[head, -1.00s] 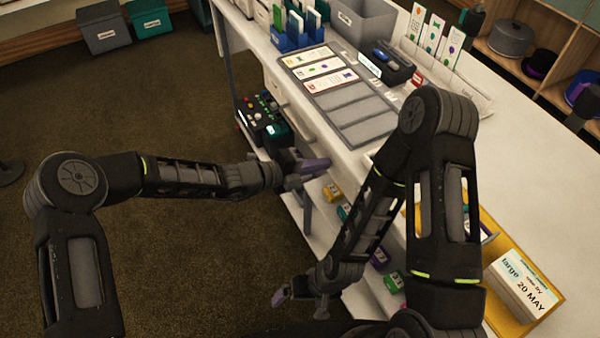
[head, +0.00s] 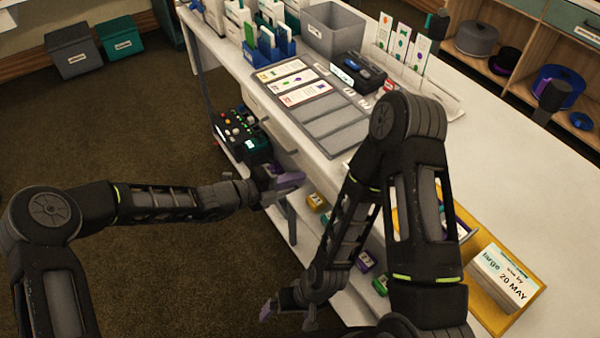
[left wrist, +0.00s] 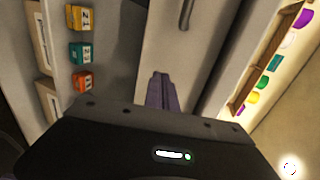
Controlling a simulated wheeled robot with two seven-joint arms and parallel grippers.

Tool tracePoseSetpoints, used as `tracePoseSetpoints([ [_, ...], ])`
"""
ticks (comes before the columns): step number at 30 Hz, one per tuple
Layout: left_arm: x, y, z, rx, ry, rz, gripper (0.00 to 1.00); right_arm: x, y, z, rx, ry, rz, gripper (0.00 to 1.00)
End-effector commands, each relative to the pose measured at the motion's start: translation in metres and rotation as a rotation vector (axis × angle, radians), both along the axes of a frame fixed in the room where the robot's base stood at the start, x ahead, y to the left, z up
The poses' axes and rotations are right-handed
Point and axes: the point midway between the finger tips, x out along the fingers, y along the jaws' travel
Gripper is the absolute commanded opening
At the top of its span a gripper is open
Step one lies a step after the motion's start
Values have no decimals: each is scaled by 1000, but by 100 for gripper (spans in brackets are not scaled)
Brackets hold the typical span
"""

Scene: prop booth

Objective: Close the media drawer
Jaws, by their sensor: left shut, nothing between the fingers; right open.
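A pale drawer front (left wrist: 185,60) with a dark bar handle (left wrist: 187,14) fills the middle of the left wrist view. I take it for the media drawer, but cannot tell how far it stands out. In the head view, a pale front (head: 268,118) shows under the table's near edge. My left gripper (head: 290,182) is shut and empty beside the table's front, below the tabletop. Its purple fingers (left wrist: 162,92) point at the pale front; contact is unclear. My right gripper (head: 284,304) is open and empty, low at the bottom of the head view.
Numbered blocks (left wrist: 81,52) sit on the lower shelf. A black control box (head: 238,132) stands left of my left gripper. A wooden-edged holder (left wrist: 238,105) with several coloured pieces is at right.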

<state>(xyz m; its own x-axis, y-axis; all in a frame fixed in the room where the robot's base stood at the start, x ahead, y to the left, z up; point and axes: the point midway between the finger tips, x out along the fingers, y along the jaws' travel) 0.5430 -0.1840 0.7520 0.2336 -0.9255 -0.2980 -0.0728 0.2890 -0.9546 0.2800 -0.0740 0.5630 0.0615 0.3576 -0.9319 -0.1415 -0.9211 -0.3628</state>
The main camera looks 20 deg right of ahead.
Motion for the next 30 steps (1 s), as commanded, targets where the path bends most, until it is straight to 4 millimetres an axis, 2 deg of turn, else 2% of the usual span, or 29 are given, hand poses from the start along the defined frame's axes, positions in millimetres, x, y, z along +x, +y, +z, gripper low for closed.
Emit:
tracePoseSetpoints([
  [1,-1,7,5,1,2,2,0,0,0,9,1,-1,1,100],
  [9,-15,67,20,3,-3,3,0,0,0,4,0,0,0,100],
  [15,-22,93,28,2,-1,2,0,0,0,5,0,1,1,100],
  [20,-24,100,30,2,0,0,0,0,0,5,0,1,1,100],
  [30,-24,99,30,2,0,0,0,0,0,5,0,1,1,100],
])
